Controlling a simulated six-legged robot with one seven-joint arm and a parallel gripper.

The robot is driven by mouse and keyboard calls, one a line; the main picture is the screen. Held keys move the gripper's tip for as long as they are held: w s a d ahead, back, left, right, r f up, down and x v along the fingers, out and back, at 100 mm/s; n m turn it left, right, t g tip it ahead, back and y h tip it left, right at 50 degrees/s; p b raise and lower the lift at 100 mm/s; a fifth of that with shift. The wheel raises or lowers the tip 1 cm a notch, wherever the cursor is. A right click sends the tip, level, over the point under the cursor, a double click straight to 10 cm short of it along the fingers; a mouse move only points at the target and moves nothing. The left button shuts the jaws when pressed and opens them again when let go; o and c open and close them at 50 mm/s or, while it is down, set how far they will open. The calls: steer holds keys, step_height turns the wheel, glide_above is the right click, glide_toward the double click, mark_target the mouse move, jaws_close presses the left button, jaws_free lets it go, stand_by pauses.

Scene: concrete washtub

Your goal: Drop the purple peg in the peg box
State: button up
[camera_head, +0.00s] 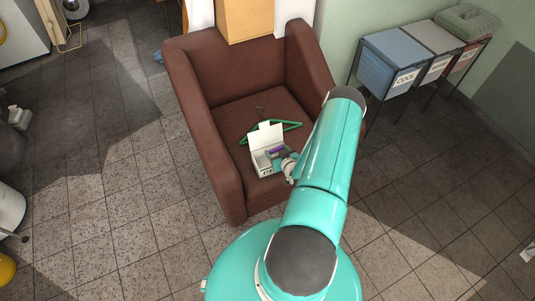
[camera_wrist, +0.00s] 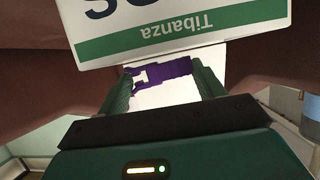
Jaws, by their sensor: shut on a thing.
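The white peg box (camera_head: 263,171) sits on the seat of the brown armchair with its lid raised. In the wrist view the box front (camera_wrist: 190,22) with a green band and "Tibanza" lettering fills the top, upside down. The purple peg (camera_wrist: 170,70) is between my gripper's fingers (camera_wrist: 164,88), and my gripper is shut on it. I cannot tell how deep the peg is relative to the box rim.
A green hanger (camera_head: 289,125) lies on the armchair seat behind the box. The armchair's arms (camera_head: 205,135) rise on both sides. Labelled bins (camera_head: 390,66) stand at the right wall. The tiled floor (camera_head: 110,200) at left is mostly clear.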

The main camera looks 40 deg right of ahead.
steer(key=shift+f, duration=0.6)
steer(key=shift+a, duration=0.1)
steer(key=o, duration=1)
steer(key=v, duration=1.3)
steer(key=shift+s+a+r, duration=0.15)
steer(key=shift+s+r, duration=0.1)
steer(key=shift+s, duration=0.05)
